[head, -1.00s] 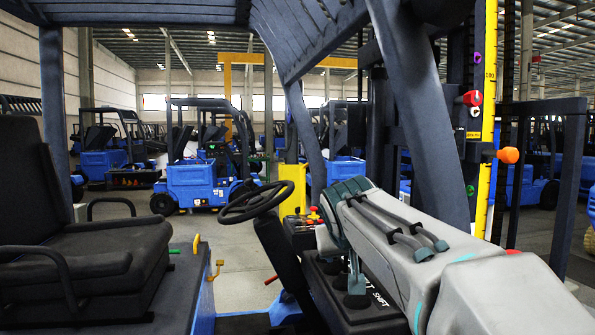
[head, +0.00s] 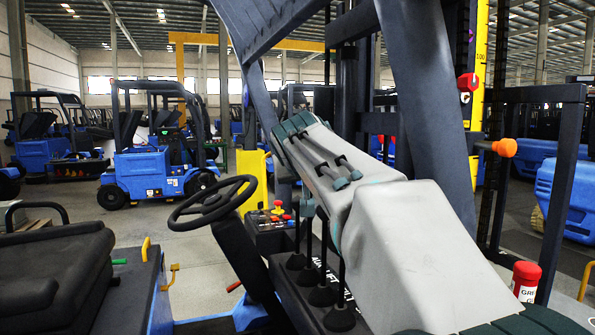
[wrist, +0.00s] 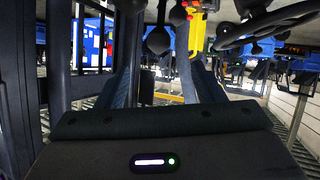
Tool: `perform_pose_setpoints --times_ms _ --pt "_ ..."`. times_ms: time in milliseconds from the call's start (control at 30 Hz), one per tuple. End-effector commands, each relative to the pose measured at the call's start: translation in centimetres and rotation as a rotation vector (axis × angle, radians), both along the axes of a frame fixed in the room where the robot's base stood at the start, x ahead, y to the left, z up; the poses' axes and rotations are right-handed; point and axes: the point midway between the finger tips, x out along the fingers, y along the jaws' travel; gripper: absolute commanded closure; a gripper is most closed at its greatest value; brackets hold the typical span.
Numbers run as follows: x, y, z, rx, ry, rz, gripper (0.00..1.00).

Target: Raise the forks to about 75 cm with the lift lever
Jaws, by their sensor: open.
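A row of several black levers (head: 322,295) with rubber boots stands on the console right of the steering wheel. My arm covers their tops and most of the labels in the head view, so I cannot tell which is the lift lever. My gripper (wrist: 166,72) is open in the wrist view, its two bluish fingers apart. A black round knob (wrist: 158,40) shows beyond the fingertips, roughly between them, and appears untouched; another knob (wrist: 178,15) is farther up. A yellow height scale (head: 481,60) marked 100 stands on the mast. The forks are not visible.
The steering wheel (head: 212,200) and a panel with coloured buttons (head: 272,215) are left of the levers. A dark slanted post (head: 425,110) rises close behind my arm. An orange knob (head: 505,147) and a red canister (head: 525,280) are at right. The seat (head: 55,275) is lower left.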

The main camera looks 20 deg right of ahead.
Motion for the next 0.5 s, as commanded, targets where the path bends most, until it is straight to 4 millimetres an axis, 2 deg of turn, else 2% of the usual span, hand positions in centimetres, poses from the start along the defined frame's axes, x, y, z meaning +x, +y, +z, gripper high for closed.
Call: perform_pose_setpoints --times_ms 167,500 --pt "1.1 -0.6 -0.5 0.001 0.001 -0.001 0.38" --pt "6.2 -3.0 -3.1 0.000 0.002 -0.001 0.38"
